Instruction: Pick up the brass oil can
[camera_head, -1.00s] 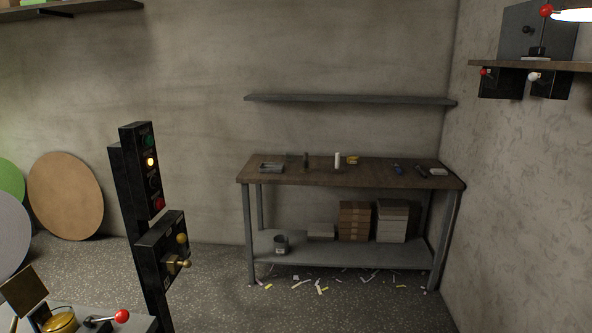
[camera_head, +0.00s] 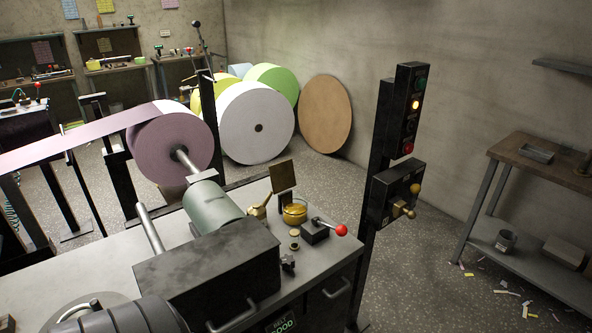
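A small brass can with a slanted spout (camera_head: 259,209), which looks like the oil can, stands on the grey machine top, right of the green-grey cylinder. A round, wider brass pot (camera_head: 294,214) sits just to its right, in front of a small upright brass-coloured plate (camera_head: 283,177). I cannot see fine detail on either. Neither of my grippers is in view, and nothing is seen touching the can.
A lever with a red ball (camera_head: 341,230) and a small brass cup (camera_head: 294,234) are close by. A dark control post (camera_head: 396,150) stands to the right. A workbench (camera_head: 550,165) is at far right. Large paper rolls (camera_head: 256,122) stand behind. Speckled floor is open between post and bench.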

